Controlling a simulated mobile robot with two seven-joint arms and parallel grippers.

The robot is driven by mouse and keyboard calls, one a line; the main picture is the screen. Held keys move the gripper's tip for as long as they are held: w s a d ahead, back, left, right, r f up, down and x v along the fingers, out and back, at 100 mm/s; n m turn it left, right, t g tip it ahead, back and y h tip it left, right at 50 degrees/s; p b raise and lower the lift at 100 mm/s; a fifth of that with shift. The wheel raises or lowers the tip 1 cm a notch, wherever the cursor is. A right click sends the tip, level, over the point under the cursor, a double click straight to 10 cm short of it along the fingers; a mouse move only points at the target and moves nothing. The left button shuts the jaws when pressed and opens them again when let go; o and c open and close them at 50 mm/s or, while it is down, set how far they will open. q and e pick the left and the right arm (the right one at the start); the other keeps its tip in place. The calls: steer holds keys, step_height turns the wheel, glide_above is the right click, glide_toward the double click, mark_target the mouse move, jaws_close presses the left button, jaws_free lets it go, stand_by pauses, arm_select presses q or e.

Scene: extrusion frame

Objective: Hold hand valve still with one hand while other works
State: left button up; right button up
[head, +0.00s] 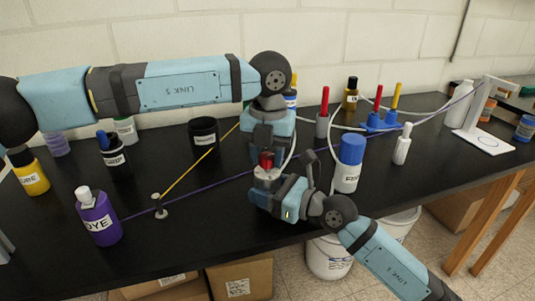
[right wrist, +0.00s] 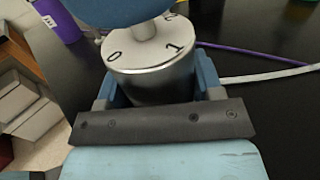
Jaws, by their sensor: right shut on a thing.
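The hand valve (head: 267,174) is a short metal cylinder standing at the table's front part, with a red part (head: 266,160) on top. In the right wrist view its silver dial (right wrist: 150,52) shows the marks 0 and 1, and a stem rises to a blue rounded shape cut off by the top edge. My right gripper (head: 270,188) comes from the front right and is shut on the valve body, with a blue finger on each side (right wrist: 155,90). My left gripper (head: 266,152) points down from above at the red part; its fingertips are too small to read.
A white bottle with a blue cap (head: 346,175) stands close on the right. A purple dye bottle (head: 98,220) and black cup (head: 204,137) stand left. White tubes lie behind.

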arm_select(q)
steer(key=shift+c, duration=1.2)
steer(key=shift+m, duration=0.3)
steer(key=m, duration=0.8)
steer(key=shift+m, duration=0.4)
steer(key=m, duration=0.4)
steer(key=shift+m, duration=0.3)
steer(key=m, duration=0.4)
steer(key=shift+m, duration=0.7)
